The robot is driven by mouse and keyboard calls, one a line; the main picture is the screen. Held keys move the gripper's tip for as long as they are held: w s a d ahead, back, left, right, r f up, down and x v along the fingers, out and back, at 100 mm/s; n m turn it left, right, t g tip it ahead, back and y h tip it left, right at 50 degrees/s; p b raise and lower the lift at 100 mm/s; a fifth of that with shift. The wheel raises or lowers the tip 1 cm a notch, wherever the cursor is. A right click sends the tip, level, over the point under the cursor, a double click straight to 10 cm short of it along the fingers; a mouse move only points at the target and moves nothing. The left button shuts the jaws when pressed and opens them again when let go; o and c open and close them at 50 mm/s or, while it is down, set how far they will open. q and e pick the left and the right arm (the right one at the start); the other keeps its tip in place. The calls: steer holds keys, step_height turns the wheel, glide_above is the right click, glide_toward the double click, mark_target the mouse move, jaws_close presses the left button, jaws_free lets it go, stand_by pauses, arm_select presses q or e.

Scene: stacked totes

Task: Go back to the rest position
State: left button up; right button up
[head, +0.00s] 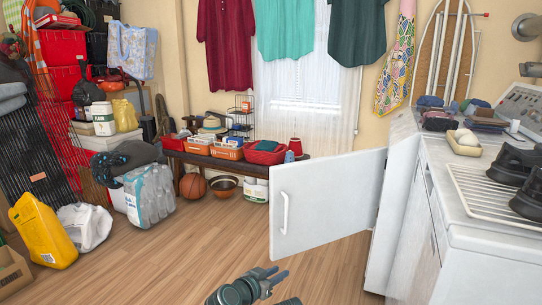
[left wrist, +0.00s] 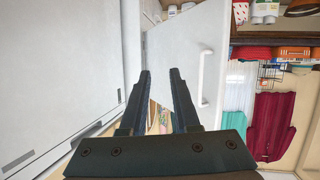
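My left gripper (head: 275,277) shows at the bottom middle of the head view, low in front of an open white door (head: 325,205) with a white handle. In the left wrist view, the two dark fingers of the left gripper (left wrist: 160,78) stand apart with nothing between them. The white door (left wrist: 188,50) and its handle show beyond the fingers there, in a turned picture. My right gripper cannot be made out in either view.
A low bench with baskets (head: 228,150) is at the back. The wooden floor (head: 175,255) is clear in the middle.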

arm_select(q)
steer(key=s+a+f+n+g+y, duration=0.7)
steer(key=s+a+f+g, duration=0.4)
steer(key=s+a+f, duration=0.55)
steer(key=s+d+r+m+y+p, duration=0.2)
steer(key=s+d+r+m+p, duration=0.15)
steer(key=d+r, duration=0.4)
step_height(320, 180, up, 36)
steer(key=d+p, duration=0.1)
steer(key=p, duration=3.6)
steer(key=shift+s+d+m+g+p, duration=0.15)
steer(key=shift+s+m+g+p, duration=0.05)
steer(key=shift+m+g+p, duration=0.2)
steer(key=shift+f, duration=0.1)
